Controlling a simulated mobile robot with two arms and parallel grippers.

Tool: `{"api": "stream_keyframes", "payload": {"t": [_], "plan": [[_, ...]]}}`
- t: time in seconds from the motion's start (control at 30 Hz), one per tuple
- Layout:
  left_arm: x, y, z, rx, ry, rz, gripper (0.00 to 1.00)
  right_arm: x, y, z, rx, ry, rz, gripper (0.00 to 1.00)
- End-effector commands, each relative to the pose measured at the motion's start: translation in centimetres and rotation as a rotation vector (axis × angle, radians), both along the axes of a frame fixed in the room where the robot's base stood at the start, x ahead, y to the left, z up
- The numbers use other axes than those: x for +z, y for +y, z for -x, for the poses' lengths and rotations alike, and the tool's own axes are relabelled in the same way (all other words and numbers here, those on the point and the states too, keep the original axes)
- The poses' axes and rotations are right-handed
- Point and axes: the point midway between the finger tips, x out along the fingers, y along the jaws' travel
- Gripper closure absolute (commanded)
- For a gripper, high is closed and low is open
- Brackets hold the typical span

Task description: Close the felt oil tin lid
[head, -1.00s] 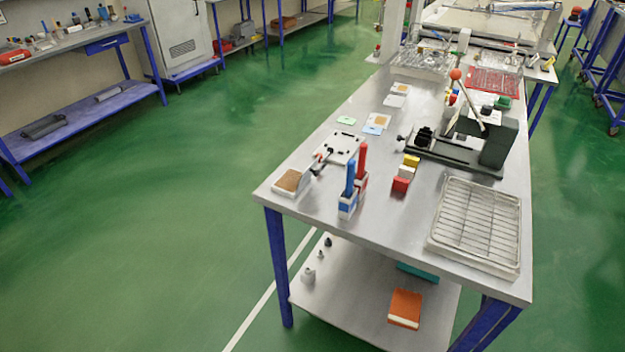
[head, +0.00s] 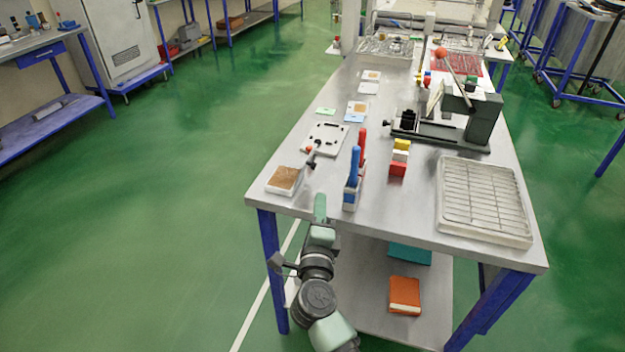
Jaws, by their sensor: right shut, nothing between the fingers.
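What looks like the felt oil tin (head: 285,181) is a small, shallow white box with a brown felt pad showing, at the table's front left corner. Its inside is exposed; I cannot clearly make out the lid. A small dark part with a red tip (head: 311,153) stands at its back right. My right gripper (head: 320,203) comes up from below at the table's front edge, right of the tin and apart from it. It is shut and empty. My left gripper is out of view.
Stacked coloured blocks (head: 398,168), a dark press (head: 440,132) and a wire-rack tray (head: 484,200) are farther right. The front middle is clear.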

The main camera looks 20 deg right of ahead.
Motion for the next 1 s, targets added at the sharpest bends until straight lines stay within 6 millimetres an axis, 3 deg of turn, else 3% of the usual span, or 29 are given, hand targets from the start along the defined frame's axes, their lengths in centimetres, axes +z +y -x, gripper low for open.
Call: {"api": "stream_keyframes", "payload": {"t": [0.23, 0.6, 1.0], "plan": [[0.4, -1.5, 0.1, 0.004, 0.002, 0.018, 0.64, 0.6, -1.0, -2.8, -0.003, -0.005, -0.01, 1.0], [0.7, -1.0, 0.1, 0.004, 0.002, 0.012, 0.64, 0.7, -3.0, -8.4, -0.001, -0.003, -0.009, 1.0], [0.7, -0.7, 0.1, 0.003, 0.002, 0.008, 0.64, 0.7, -3.3, -9.3, -0.001, -0.002, -0.01, 1.0]]}}
